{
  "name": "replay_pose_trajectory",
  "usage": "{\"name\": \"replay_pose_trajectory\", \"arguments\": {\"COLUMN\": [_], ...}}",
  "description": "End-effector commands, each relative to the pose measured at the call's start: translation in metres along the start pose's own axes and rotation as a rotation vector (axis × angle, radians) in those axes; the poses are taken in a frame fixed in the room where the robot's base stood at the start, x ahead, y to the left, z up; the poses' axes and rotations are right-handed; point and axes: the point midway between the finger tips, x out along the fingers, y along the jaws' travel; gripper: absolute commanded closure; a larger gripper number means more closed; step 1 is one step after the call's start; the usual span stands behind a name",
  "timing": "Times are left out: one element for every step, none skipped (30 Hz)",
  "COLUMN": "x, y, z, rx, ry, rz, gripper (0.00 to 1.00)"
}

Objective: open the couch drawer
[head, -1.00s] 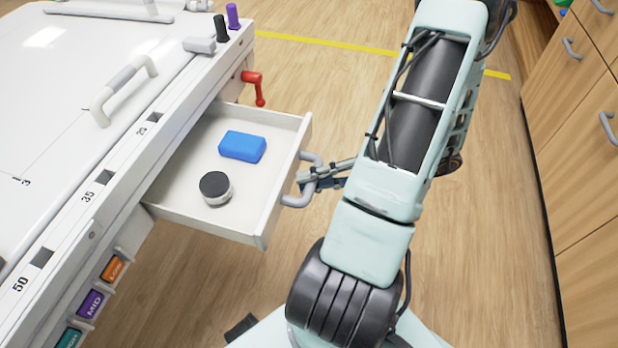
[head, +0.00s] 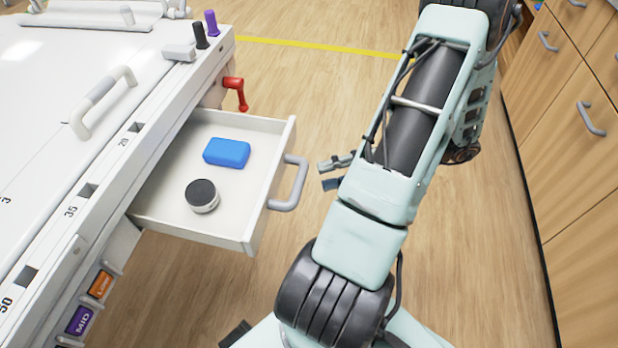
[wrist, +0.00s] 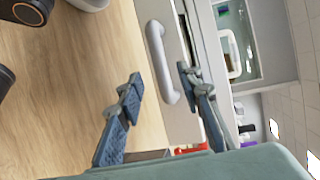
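The couch drawer (head: 180,228) stands pulled out from the side of the white couch (head: 75,185). A blue block (head: 227,153) and a round container with a black lid (head: 202,196) lie inside it. Its grey handle (head: 290,185) is on the front panel and also shows in the wrist view (wrist: 160,62). My gripper (head: 328,174) is open and empty, to the right of the handle and apart from it in the head view. In the wrist view my gripper (wrist: 160,88) has its two fingers spread wide.
A red crank lever (head: 236,90) hangs from the couch side beyond the drawer. Coloured labels such as MID (head: 80,320) sit on the near couch side. Wooden cabinets (head: 575,180) stand at the right. Open wood floor lies between.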

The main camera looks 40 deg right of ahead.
Motion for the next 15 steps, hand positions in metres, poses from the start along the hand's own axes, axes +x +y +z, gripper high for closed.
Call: {"name": "replay_pose_trajectory", "arguments": {"x": [-0.011,-0.016,-0.022,-0.026,-0.030,-0.034,-0.037,-0.039,-0.041,-0.042,-0.043,-0.043,-0.044,-0.044,-0.044], "y": [0.001,0.001,0.001,0.000,0.001,0.001,0.001,0.000,0.000,0.000,0.000,0.000,0.000,0.000,0.000], "z": [-0.001,-0.001,0.000,0.000,0.000,0.000,0.000,0.000,0.000,0.000,0.000,0.000,0.000,0.000,0.000], "rx": [-0.001,-0.001,0.000,0.000,0.000,0.000,0.000,0.000,0.001,0.001,0.001,0.001,0.001,0.001,0.001], "ry": [0.003,0.003,0.003,0.002,0.001,0.001,0.001,0.001,0.001,0.001,0.001,0.000,0.000,0.000,0.000], "rz": [0.000,0.001,0.001,0.000,0.000,0.000,0.000,-0.001,-0.001,-0.001,-0.001,-0.001,-0.001,-0.001,-0.001], "gripper": [0.67,0.67,0.67,0.67,0.67,0.67,0.67,0.67,0.67,0.67,0.67,0.67,0.67,0.67,0.67]}}
